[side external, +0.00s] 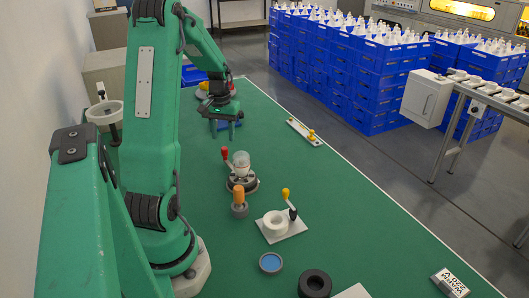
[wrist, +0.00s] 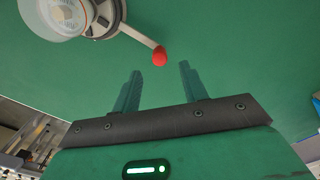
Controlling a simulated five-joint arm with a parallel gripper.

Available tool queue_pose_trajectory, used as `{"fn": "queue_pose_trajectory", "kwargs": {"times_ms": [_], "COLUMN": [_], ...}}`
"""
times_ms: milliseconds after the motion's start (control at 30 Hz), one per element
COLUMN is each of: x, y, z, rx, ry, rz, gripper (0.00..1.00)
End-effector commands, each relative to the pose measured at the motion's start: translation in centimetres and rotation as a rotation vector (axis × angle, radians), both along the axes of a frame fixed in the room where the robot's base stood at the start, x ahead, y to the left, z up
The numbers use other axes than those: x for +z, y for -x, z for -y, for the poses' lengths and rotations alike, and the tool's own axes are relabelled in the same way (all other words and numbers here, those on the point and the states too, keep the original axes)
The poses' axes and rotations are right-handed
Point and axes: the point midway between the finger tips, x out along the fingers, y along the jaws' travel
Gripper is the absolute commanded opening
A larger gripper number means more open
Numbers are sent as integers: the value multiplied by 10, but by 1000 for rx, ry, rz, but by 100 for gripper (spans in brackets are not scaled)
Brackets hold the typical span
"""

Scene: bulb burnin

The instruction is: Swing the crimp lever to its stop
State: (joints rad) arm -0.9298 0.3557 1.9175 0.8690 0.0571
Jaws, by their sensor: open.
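A lever with a red knob (side external: 225,153) stands on a round grey fixture (side external: 241,184) that holds a clear glass piece with a white part. In the wrist view, the lever reaches out from the fixture (wrist: 100,15) to its red knob (wrist: 160,56). My gripper (side external: 226,124) is open above the mat behind this fixture. In the wrist view, my gripper (wrist: 160,75) has its fingers apart, with the red knob showing just beyond and between the tips, not held. A second lever with a yellow knob (side external: 285,193) stands on a white plate. No label tells which is the crimp lever.
An orange-topped post (side external: 239,200), a white ring on the plate (side external: 283,229), a blue-topped disc (side external: 271,263) and a black ring (side external: 314,283) stand nearby. A white strip with a yellow knob (side external: 304,132) lies toward the bench edge. The green mat right of the fixture is mostly clear.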

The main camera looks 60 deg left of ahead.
Motion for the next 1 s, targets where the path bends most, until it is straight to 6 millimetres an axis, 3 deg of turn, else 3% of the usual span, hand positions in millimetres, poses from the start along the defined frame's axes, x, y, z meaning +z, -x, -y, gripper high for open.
{"fn": "queue_pose_trajectory", "kwargs": {"times_ms": [400,800,1000], "x": [-46,-52,-52], "y": [0,0,0], "z": [0,0,0], "rx": [0,0,0], "ry": [2,0,0], "rz": [-1,0,0], "gripper": [43,43,6]}}
